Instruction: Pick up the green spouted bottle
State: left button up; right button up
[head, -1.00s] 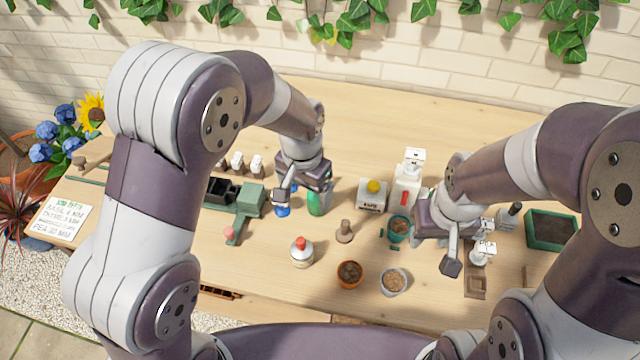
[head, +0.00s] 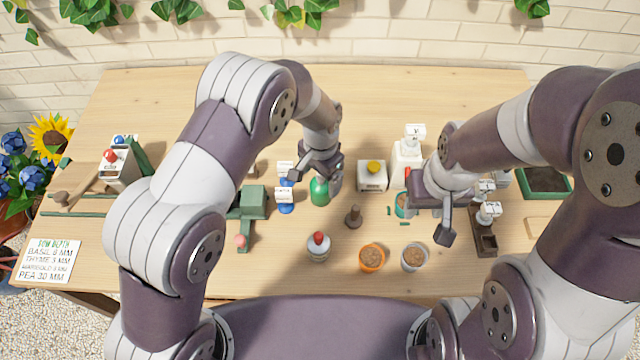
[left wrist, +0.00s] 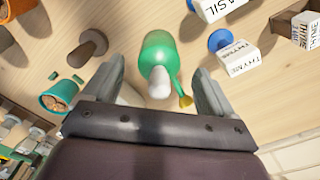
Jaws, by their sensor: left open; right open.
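The green spouted bottle (head: 319,191) stands on the table below my left gripper (head: 314,180), partly hidden by it. In the left wrist view the bottle (left wrist: 157,48) shows its green body, a pale top and a thin spout with a yellow tip. My left gripper (left wrist: 157,66) is open, with one finger on either side of the bottle's top; a gap shows at each side. My right gripper (head: 426,212) is open and empty over the right part of the table, near a teal pot (head: 402,206).
Blue-based label blocks (head: 285,200) stand just left of the bottle. A brown tamper (head: 353,215), a red-capped bottle (head: 318,247), an orange pot (head: 372,257) and a yellow-knobbed box (head: 372,176) are nearby. The back of the table is clear.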

pick_arm(q)
jog(key=shift+d+f, duration=0.1)
jog(key=shift+f, duration=0.5)
jog(key=shift+w+f, duration=0.1)
jog(key=shift+f, duration=0.3)
jog(key=c, duration=1.3)
jog(key=shift+r, duration=0.1)
